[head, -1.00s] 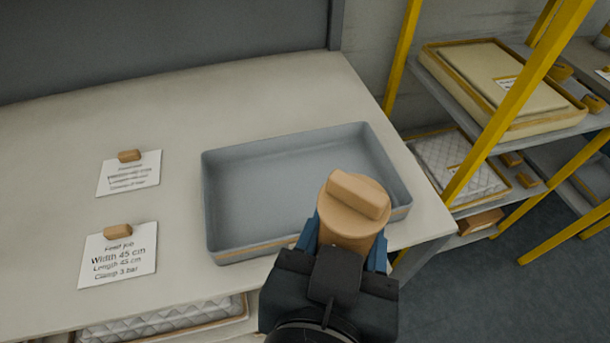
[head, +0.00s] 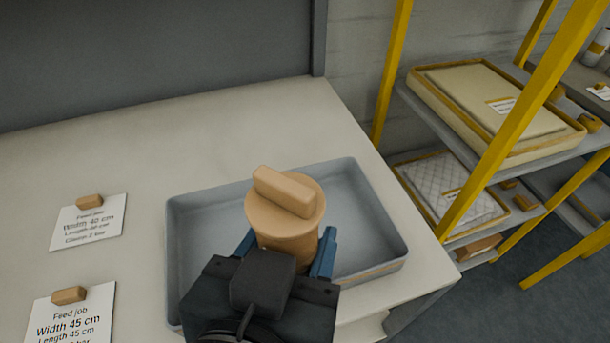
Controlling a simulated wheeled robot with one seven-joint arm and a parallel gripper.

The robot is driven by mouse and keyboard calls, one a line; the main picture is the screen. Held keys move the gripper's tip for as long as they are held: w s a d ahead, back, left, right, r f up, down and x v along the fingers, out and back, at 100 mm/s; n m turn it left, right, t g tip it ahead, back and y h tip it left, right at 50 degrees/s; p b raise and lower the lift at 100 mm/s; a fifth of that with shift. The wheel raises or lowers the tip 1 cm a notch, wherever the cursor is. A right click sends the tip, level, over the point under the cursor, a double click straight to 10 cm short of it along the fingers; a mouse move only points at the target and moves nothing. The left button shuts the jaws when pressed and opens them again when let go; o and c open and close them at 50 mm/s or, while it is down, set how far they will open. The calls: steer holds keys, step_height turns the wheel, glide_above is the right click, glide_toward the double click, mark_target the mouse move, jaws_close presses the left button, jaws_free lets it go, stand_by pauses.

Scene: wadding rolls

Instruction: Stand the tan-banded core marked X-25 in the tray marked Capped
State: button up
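A tan core (head: 285,215) with a wide round cap and a raised bar across its top is between the blue fingers of my gripper (head: 288,240). My gripper is shut on it, and the core looks upright. No X-25 mark shows on it. Core and gripper are over the middle of a shallow grey tray (head: 368,205) on the table, hiding much of its floor and front wall. I cannot tell whether the core's lower end touches the tray floor. The tray's visible floor is empty. No Capped label can be read on it.
Two job cards (head: 88,228) (head: 72,322) under small tan blocks lie on the pale table (head: 215,130) at left. A grey panel (head: 150,55) stands behind. A yellow-framed shelf rack (head: 490,125) with padded goods stands at right. The table behind the tray is clear.

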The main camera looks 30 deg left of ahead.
steer(key=shift+w+a+f+p, duration=0.15)
steer(key=shift+w+a+f, duration=0.35)
steer(key=shift+a+f, duration=0.8)
steer(key=shift+w+a+f+p, duration=0.15)
steer(key=shift+w+a+f, duration=0.35)
steer(key=shift+a+f, duration=0.75)
steer(key=shift+w+a+f+p, duration=0.15)
steer(key=shift+w+a+f, duration=0.35)
steer(key=shift+a+f, duration=0.8)
steer(key=shift+d+f, duration=0.35)
steer(key=shift+d, duration=0.05)
steer(key=shift+f, duration=0.15)
steer(key=o, duration=1)
steer(key=shift+r, duration=0.2)
steer(key=b+v, duration=0.1)
steer(key=v, duration=1.1)
